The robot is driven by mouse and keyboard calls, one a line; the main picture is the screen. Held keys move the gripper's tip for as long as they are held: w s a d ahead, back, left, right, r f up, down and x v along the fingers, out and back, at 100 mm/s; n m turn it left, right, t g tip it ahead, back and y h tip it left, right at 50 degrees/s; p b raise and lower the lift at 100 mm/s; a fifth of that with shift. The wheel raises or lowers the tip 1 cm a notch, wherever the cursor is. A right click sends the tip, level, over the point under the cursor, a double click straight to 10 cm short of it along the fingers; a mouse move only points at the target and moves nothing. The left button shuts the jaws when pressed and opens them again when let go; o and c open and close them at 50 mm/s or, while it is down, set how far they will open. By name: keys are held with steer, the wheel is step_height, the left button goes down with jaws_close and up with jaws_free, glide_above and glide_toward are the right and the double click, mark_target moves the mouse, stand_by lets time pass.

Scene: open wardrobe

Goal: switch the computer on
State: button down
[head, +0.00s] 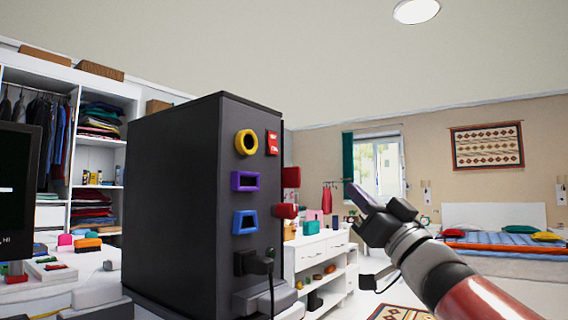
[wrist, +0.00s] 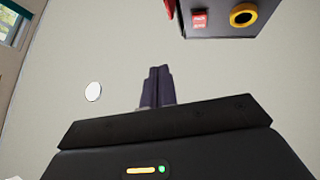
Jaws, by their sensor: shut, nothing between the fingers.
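The computer is a tall black tower (head: 175,200) in the middle-left of the head view. Its narrow face carries a red switch (head: 272,143) near the top right, beside a yellow ring (head: 247,142). Purple and blue sockets sit below, and a black plug (head: 256,262) with a cord is near the bottom. In the wrist view the red switch (wrist: 199,19) and yellow ring (wrist: 243,15) show at the top right. My gripper (head: 352,190) is shut and empty, to the right of the tower and lower than the switch. Its closed fingers (wrist: 158,75) show centrally in the wrist view, apart from the tower.
A dark monitor (head: 20,180) is at the left edge. Small coloured items lie on the surface by the tower. An open wardrobe (head: 105,100) with clothes stands behind. A white shelf unit (head: 325,245) and a bed (head: 500,242) are farther back. Open air surrounds my gripper.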

mark_target(273, 145)
steer(key=shift+s+a+r+n+g+y, duration=0.3)
steer(key=shift+a+n+g+y, duration=0.2)
steer(key=shift+n+g+y, duration=0.7)
steer(key=shift+s+a+r+n+g+y, duration=0.3)
steer(key=shift+a+n+g+y, duration=0.2)
steer(key=shift+n+g+y, duration=0.7)
steer(key=shift+s+a+r+n+g+y, duration=0.25)
steer(key=shift+a+n+g+y, duration=0.45)
steer(key=shift+y, duration=0.8)
steer(key=shift+d, duration=0.2)
steer(key=p+x, duration=0.1)
steer(key=x, duration=0.3)
steer(key=f+p+x, duration=0.1)
steer(key=x, duration=0.3)
steer(key=w+a+x, duration=0.1)
steer(key=x, duration=0.3)
steer(key=shift+a+f+p, duration=0.1)
steer(key=shift+f+p, duration=0.2)
steer(key=shift+p, duration=0.1)
steer(key=shift+w+a+f, duration=0.1)
steer(key=shift+w+a, duration=0.25)
steer(key=shift+a, duration=0.05)
